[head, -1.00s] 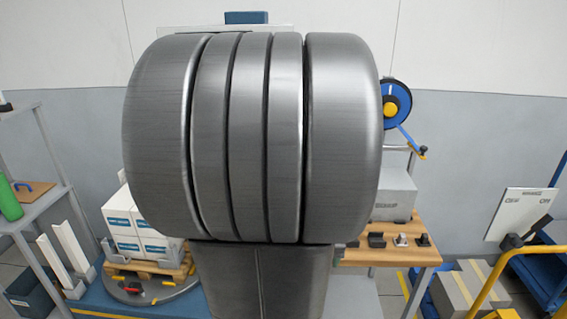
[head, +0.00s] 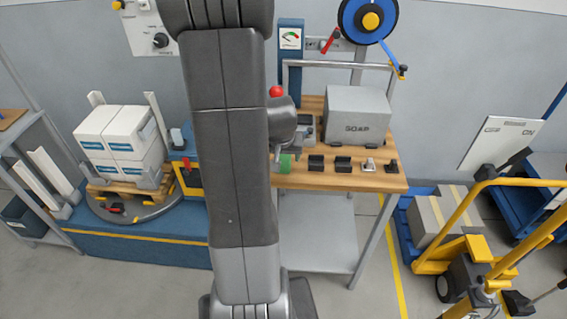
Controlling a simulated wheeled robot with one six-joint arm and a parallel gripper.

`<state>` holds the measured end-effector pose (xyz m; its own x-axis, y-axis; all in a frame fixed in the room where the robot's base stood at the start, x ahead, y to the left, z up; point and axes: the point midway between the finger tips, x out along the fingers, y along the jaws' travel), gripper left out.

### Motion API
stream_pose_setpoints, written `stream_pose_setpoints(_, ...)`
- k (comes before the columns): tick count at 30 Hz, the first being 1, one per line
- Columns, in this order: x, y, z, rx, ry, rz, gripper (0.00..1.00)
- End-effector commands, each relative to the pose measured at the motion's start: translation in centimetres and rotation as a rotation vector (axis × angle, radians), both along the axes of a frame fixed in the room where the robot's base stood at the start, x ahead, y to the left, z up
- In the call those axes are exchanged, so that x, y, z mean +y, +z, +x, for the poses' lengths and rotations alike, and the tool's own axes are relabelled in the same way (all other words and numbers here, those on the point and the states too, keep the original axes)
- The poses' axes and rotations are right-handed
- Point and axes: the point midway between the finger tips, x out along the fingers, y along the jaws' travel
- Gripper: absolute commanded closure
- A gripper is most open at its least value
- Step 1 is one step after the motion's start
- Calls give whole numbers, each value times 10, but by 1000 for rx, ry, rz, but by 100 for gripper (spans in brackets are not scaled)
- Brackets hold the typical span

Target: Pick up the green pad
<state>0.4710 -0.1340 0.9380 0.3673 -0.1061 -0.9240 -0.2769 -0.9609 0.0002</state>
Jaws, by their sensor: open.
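The green pad (head: 286,162) is a small green piece at the front left of the wooden workbench (head: 320,180), just right of my arm in the head view. My gripper (head: 284,152) is partly hidden behind my own arm. The part that shows is grey and points down close above the pad. It is open. I cannot tell whether its fingers touch the pad or stand around it.
Several small dark blocks (head: 343,164) stand in a row right of the pad. A grey SOAP box (head: 358,115) stands behind them. A pallet of white boxes (head: 120,135) is at left, and a yellow-framed cart (head: 455,235) at right.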

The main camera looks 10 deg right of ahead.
Motion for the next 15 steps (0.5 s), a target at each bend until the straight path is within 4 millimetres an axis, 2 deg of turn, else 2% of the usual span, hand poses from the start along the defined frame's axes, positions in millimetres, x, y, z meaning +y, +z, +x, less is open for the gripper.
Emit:
stream_pose_setpoints(8,-2,-11,5,1,0,0,34)
stream_pose_setpoints(15,-8,-28,20,3,0,1,34)
